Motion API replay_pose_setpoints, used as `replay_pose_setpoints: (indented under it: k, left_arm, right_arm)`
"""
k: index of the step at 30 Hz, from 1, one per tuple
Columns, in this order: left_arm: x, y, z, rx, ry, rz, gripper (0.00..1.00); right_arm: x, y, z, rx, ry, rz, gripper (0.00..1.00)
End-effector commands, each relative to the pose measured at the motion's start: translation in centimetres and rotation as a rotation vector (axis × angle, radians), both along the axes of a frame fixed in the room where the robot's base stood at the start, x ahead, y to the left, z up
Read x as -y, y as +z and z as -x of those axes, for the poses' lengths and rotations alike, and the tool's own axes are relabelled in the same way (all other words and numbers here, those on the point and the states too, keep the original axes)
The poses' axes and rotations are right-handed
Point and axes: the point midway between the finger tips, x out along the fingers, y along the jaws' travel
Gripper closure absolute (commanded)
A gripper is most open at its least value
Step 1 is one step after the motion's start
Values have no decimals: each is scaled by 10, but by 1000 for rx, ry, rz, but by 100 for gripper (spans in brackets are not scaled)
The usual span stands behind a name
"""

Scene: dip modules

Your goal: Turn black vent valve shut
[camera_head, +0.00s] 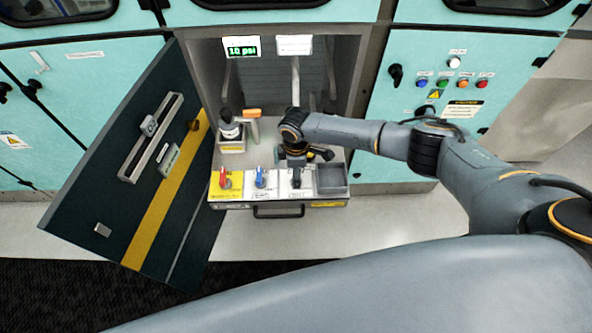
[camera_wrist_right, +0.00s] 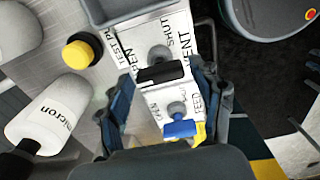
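The black vent valve (camera_head: 296,178) is on the front panel of the pulled-out drawer, right of the blue valve (camera_head: 260,178). In the right wrist view its black handle (camera_wrist_right: 163,73) lies across the white strip, near the words OPEN, SHUT and VENT. My right gripper (camera_head: 305,158) is just above and behind the valve in the head view. In the wrist view the right gripper (camera_wrist_right: 161,85) has its fingers apart, one on each side of the black handle; I cannot tell whether they touch it. My left gripper is not in view.
The blue feed handle (camera_wrist_right: 180,128) is close beside the black one. A red valve (camera_head: 223,178) is at the left, a grey bin (camera_head: 332,180) at the right. A white filter (camera_wrist_right: 52,112) stands behind. The open dark door (camera_head: 110,165) bounds the left; a display (camera_head: 241,48) reads 10 psi.

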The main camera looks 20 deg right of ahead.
Motion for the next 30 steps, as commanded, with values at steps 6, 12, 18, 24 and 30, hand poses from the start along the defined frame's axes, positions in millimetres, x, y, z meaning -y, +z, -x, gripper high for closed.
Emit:
replay_pose_setpoints:
  k: [6, 12, 18, 24, 30]
  left_arm:
    - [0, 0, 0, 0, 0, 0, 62]
    - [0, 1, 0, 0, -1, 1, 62]
    - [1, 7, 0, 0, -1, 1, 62]
    - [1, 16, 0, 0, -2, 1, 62]
    - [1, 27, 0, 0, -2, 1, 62]
  right_arm:
    - [0, 0, 0, 0, 0, 0, 79]
    - [0, 0, 0, -1, -13, 0, 79]
    - [-1, 1, 1, -1, -84, -1, 79]
    - [-1, 2, 1, -3, -228, -2, 79]
    - [-1, 3, 1, -3, -415, -2, 79]
